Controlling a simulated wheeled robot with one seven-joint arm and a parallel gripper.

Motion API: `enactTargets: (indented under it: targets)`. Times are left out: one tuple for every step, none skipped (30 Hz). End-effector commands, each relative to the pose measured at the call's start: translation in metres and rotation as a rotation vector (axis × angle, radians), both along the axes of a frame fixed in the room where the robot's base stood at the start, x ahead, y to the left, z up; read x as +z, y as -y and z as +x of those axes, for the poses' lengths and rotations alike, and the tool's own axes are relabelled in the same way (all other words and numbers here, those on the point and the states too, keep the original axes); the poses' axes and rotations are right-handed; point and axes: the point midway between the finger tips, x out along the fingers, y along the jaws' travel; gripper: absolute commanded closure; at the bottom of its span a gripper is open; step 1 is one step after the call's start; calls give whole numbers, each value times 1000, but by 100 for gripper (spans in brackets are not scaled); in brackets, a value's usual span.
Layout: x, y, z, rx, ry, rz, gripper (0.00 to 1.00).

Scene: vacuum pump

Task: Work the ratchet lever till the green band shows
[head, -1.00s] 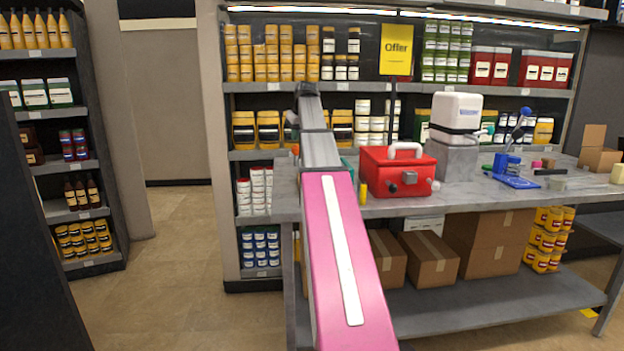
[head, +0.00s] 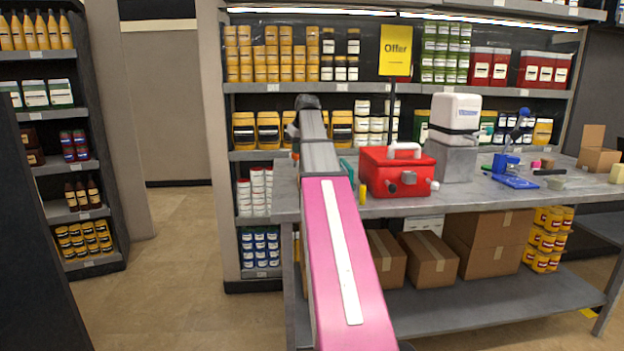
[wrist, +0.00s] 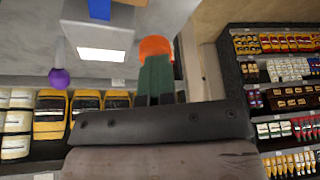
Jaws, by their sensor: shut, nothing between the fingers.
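In the wrist view, a grey block with a bright white panel (wrist: 103,54) and a blue part (wrist: 99,9) is at the upper left. A purple ball on a thin rod (wrist: 59,77) hangs beside it, possibly the lever's knob; the link between them is unclear. My gripper (wrist: 156,47) shows as green fingers with orange tips, shut and empty, right of the block and apart from the purple ball. No green band can be made out. In the head view my arm hides most of this area; a small orange spot (head: 294,156) shows left of the arm.
On the grey bench (head: 450,200) stand a red box with a white handle (head: 390,178), a white container on a grey block (head: 456,112) and a blue device with a lever (head: 506,163). Cartons (head: 430,258) sit below. Stocked shelves (head: 300,88) stand behind.

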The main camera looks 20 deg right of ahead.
Motion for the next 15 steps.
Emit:
enactTargets:
  targets:
    - [-6, 2, 8, -5, 10, -4, 100]
    - [-7, 2, 7, -5, 10, -4, 100]
    - [-9, 2, 7, -5, 9, -4, 100]
    - [-11, 2, 7, -5, 9, -4, 100]
    - [-12, 2, 7, -5, 9, -4, 100]
    - [-14, 2, 7, -5, 9, -4, 100]
    - [-16, 2, 7, -4, 8, -4, 100]
    - [-17, 2, 6, -4, 8, -4, 100]
    - [-19, 2, 6, -4, 8, -4, 100]
    - [-20, 2, 6, -4, 8, -4, 100]
    - [-22, 1, 6, -4, 8, -4, 100]
    - [-24, 1, 6, -4, 7, -5, 100]
    - [-25, 1, 6, -4, 7, -5, 100]
    - [-26, 1, 5, -4, 7, -5, 100]
    - [-28, 1, 4, -3, 7, -4, 100]
